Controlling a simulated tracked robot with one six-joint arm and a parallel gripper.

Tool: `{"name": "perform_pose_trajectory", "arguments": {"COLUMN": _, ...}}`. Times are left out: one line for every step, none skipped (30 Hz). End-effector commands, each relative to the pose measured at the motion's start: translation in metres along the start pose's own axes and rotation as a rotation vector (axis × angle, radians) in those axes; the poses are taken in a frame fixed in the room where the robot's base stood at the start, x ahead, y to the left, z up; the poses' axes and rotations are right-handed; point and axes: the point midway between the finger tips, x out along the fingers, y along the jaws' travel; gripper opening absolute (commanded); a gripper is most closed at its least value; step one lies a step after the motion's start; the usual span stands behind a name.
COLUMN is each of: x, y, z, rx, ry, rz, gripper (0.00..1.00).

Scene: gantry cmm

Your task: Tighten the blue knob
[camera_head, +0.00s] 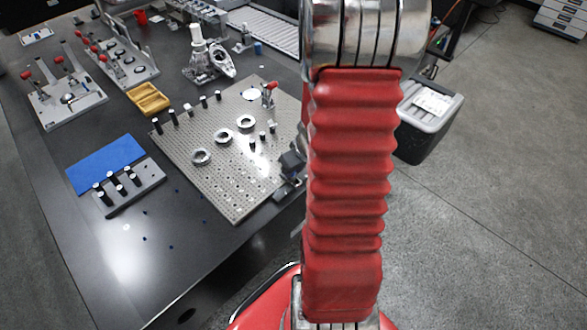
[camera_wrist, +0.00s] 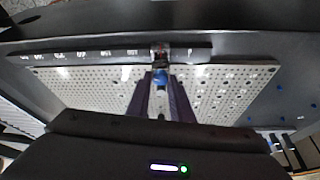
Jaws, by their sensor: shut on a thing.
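The blue knob (camera_wrist: 161,75) shows in the wrist view, at the edge of the perforated plate beside a dark rail with white markings (camera_wrist: 105,53). My gripper (camera_wrist: 160,84) reaches up the middle of that view, its two dark fingers closed on the knob from both sides. Part of the knob is hidden between the fingers. A small red and metal part (camera_wrist: 160,50) shows just beyond the knob. In the head view my red-sleeved arm covers the right side of the plate, and I cannot make out the knob there.
The perforated plate (camera_head: 205,182) carries several rings and pegs. A blue mat (camera_head: 104,160), a grey peg block (camera_head: 135,192) and a yellow tray (camera_head: 149,98) stand to its left. Fixtures with red-handled clamps (camera_head: 68,103) are farther left. A grey bin (camera_head: 430,115) stands right of my arm.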

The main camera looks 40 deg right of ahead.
Motion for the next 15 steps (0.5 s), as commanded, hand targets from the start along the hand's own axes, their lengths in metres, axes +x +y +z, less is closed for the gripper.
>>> {"name": "perform_pose_trajectory", "arguments": {"x": -0.0003, "y": -0.0002, "z": -0.0007, "rx": 0.015, "ry": 0.001, "rz": 0.008, "gripper": 0.00}}
{"name": "perform_pose_trajectory", "arguments": {"x": -0.0003, "y": -0.0003, "z": -0.0007, "rx": 0.025, "ry": 0.001, "rz": 0.011, "gripper": 0.00}}
{"name": "perform_pose_trajectory", "arguments": {"x": -0.0003, "y": -0.0004, "z": -0.0007, "rx": 0.035, "ry": 0.001, "rz": 0.015, "gripper": 0.00}}
{"name": "perform_pose_trajectory", "arguments": {"x": -0.0003, "y": -0.0004, "z": -0.0006, "rx": 0.041, "ry": 0.001, "rz": 0.018, "gripper": 0.00}}
{"name": "perform_pose_trajectory", "arguments": {"x": -0.0002, "y": -0.0004, "z": -0.0006, "rx": 0.045, "ry": 0.001, "rz": 0.021, "gripper": 0.00}}
{"name": "perform_pose_trajectory", "arguments": {"x": -0.0002, "y": -0.0004, "z": -0.0006, "rx": 0.050, "ry": 0.001, "rz": 0.023, "gripper": 0.00}}
{"name": "perform_pose_trajectory", "arguments": {"x": -0.0002, "y": -0.0005, "z": -0.0006, "rx": 0.053, "ry": 0.001, "rz": 0.024, "gripper": 0.00}}
{"name": "perform_pose_trajectory", "arguments": {"x": -0.0002, "y": -0.0005, "z": -0.0006, "rx": 0.056, "ry": 0.001, "rz": 0.025, "gripper": 0.00}}
{"name": "perform_pose_trajectory", "arguments": {"x": -0.0002, "y": -0.0005, "z": -0.0006, "rx": 0.058, "ry": 0.001, "rz": 0.026, "gripper": 0.00}}
{"name": "perform_pose_trajectory", "arguments": {"x": -0.0002, "y": -0.0005, "z": -0.0006, "rx": 0.059, "ry": 0.001, "rz": 0.026, "gripper": 0.00}}
{"name": "perform_pose_trajectory", "arguments": {"x": -0.0002, "y": -0.0005, "z": -0.0006, "rx": 0.060, "ry": 0.001, "rz": 0.026, "gripper": 0.00}}
{"name": "perform_pose_trajectory", "arguments": {"x": -0.0002, "y": -0.0004, "z": -0.0006, "rx": 0.060, "ry": 0.001, "rz": 0.026, "gripper": 0.00}}
{"name": "perform_pose_trajectory", "arguments": {"x": -0.0002, "y": -0.0004, "z": -0.0006, "rx": 0.060, "ry": 0.001, "rz": 0.026, "gripper": 0.00}}
{"name": "perform_pose_trajectory", "arguments": {"x": -0.0001, "y": -0.0004, "z": -0.0006, "rx": 0.060, "ry": 0.001, "rz": 0.026, "gripper": 0.00}}
{"name": "perform_pose_trajectory", "arguments": {"x": -0.0001, "y": -0.0004, "z": -0.0006, "rx": 0.059, "ry": 0.001, "rz": 0.026, "gripper": 0.00}}
